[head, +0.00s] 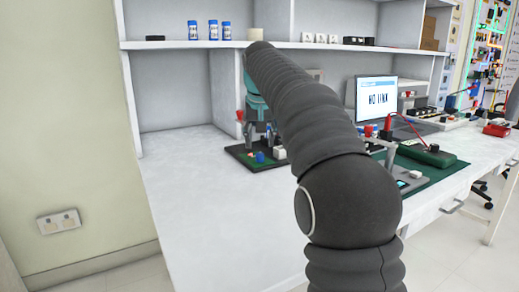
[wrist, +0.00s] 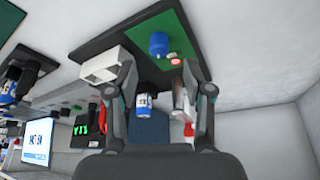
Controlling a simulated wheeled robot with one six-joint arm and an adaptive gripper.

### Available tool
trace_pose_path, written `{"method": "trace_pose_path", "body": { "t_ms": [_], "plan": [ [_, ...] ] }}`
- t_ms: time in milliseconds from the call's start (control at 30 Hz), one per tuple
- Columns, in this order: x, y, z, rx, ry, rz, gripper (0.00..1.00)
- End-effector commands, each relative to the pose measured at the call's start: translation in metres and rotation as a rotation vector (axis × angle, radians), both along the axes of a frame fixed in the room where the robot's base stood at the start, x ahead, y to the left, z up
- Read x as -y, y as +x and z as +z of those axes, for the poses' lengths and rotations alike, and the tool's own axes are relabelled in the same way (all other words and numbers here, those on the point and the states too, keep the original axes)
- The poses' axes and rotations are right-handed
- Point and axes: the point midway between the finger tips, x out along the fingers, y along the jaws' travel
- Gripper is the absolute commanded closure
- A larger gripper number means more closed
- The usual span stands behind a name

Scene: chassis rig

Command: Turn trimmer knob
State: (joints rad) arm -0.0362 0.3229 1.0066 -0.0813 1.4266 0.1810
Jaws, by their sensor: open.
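A blue round knob (wrist: 158,44), which looks like the trimmer knob, stands on a green panel with a dark rim (wrist: 197,42). In the head view the same knob (head: 260,157) shows low on the small board (head: 240,152) at the bench's back. My gripper (wrist: 158,68) is open, its two fingers spread and nothing between them. In the wrist view the knob shows beyond the fingertips, apart from them. In the head view my gripper (head: 257,122) is above the board, partly hidden by my arm.
A white block (wrist: 100,68) sits beside the knob, close to one finger. A small red button (wrist: 175,61) is also near it. A monitor (head: 376,98) and a green device (head: 427,154) with a red cable stand to the right. The bench's left front is clear.

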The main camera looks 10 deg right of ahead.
Motion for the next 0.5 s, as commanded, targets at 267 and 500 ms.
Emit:
{"method": "trace_pose_path", "body": {
  "t_ms": [267, 500],
  "plan": [
    [-0.004, -0.019, 0.047, 0.002, -0.001, 0.001, 0.49],
    [-0.005, -0.025, 0.062, 0.000, 0.000, 0.000, 0.49]
  ]
}}
